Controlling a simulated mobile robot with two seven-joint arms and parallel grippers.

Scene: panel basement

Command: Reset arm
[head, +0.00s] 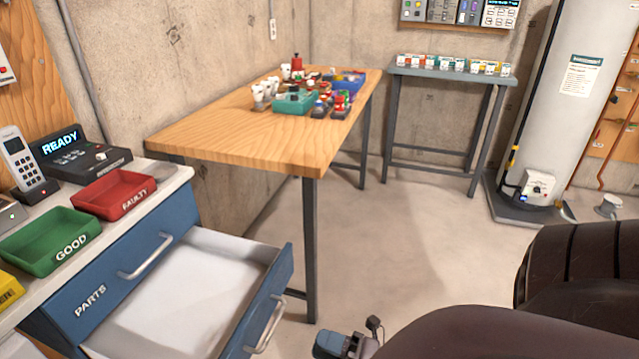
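My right arm comes in dark and large from the lower right. My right gripper (347,341) shows low at the bottom edge, partly cut off and partly hidden by my arm. It is over the floor, to the right of the open drawer and apart from it. I cannot tell whether its fingers are open or shut, and I see nothing clearly held. My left gripper and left arm are not in view.
An open, empty-looking drawer (190,295) juts from the blue cabinet at left. Green GOOD (48,240) and red FAULTY (115,193) trays stand on top. A wooden table (220,125) bears small parts. A shelf table (450,75) and tank (570,100) stand behind clear floor (400,240).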

